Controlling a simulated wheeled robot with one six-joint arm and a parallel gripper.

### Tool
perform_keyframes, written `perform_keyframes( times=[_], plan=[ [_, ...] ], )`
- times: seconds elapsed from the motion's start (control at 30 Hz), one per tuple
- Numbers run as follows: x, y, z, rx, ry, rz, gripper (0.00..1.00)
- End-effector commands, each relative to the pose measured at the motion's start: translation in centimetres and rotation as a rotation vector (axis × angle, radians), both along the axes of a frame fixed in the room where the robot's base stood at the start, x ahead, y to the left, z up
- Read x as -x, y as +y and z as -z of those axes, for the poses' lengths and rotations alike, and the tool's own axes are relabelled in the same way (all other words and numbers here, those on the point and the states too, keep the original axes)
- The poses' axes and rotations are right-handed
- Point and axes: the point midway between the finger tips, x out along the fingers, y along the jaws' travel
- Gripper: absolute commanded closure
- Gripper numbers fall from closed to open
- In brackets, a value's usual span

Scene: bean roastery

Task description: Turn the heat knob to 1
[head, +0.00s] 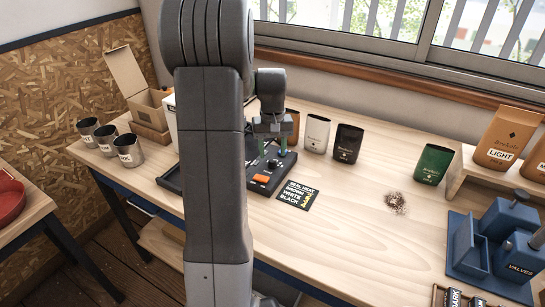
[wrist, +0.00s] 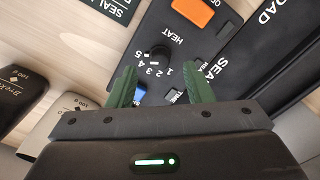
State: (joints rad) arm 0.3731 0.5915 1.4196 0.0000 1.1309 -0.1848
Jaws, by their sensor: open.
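The heat knob (wrist: 159,54) is a small round black knob on the dark sealer panel (wrist: 185,45), with the word HEAT beside it and the numbers 1 to 5 in an arc around it. I cannot tell which number it points to. My gripper (wrist: 163,78) is open, its green fingers spread on either side of the dial's number arc in the wrist view, with the knob a little beyond the fingertips. In the head view my gripper (head: 269,148) hangs over the sealer's control panel (head: 275,180), and my arm hides part of the sealer.
An orange switch (wrist: 195,11) and a blue button (wrist: 140,92) are close to the knob. A seal heat card (head: 295,195) lies beside the panel. White (head: 317,132), black (head: 347,143) and green (head: 434,164) bags stand to the right. Bare table surrounds spilled grounds (head: 395,203).

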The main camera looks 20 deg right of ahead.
Motion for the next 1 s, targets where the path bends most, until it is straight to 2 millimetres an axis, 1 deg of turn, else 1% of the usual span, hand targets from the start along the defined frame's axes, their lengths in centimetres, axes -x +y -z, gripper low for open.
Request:
perform_keyframes(
  times=[0.03, 0.2, 0.33, 0.57, 0.6, 0.67, 0.8, 1.0],
  plan=[
    [0.1, 0.0, 0.9, -0.002, 0.004, 0.000, 0.54],
    [0.0, 0.0, 2.7, 0.000, 0.001, 0.000, 0.54],
    [0.0, 0.0, 3.2, 0.000, 0.000, 0.000, 0.54],
    [0.0, 0.0, 3.2, 0.000, 0.000, 0.000, 0.54],
    [0.0, 0.0, 3.2, 0.000, 0.000, 0.000, 0.57],
    [0.0, 0.0, 3.2, 0.000, 0.000, 0.000, 0.69],
    [0.0, 0.0, 3.2, 0.000, -0.001, 0.000, 0.97],
    [0.0, 0.0, 3.2, 0.000, -0.001, -0.008, 0.98]
  ],
)
